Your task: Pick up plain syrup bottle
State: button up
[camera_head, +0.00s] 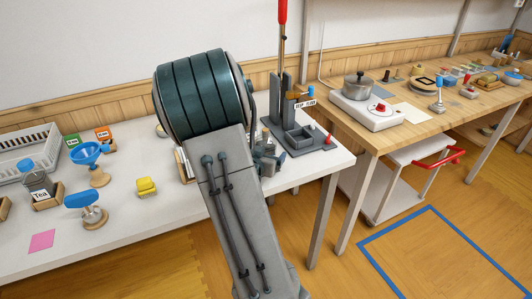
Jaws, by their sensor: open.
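I cannot make out a plain syrup bottle in the head view. A dark jar with a blue cap, labelled "Tea" (39,186), stands in a wooden holder at the left of the white table. My arm's grey link and large dark green joint fill the middle of the view and hide part of the table behind them. I cannot pick out my gripper; it seems hidden behind my arm. Small grey parts (268,160) show just right of the arm, too unclear to name.
The white table (130,222) also holds a white rack (25,148), blue funnel-like pieces (88,152) on stands, a yellow block (146,186), a pink square (42,240) and a grey lever press (300,138). A wooden table (425,122) with a hotplate and pot (358,87) stands right.

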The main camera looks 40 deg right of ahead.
jog(key=c, duration=1.3)
jog(key=shift+r, duration=0.1)
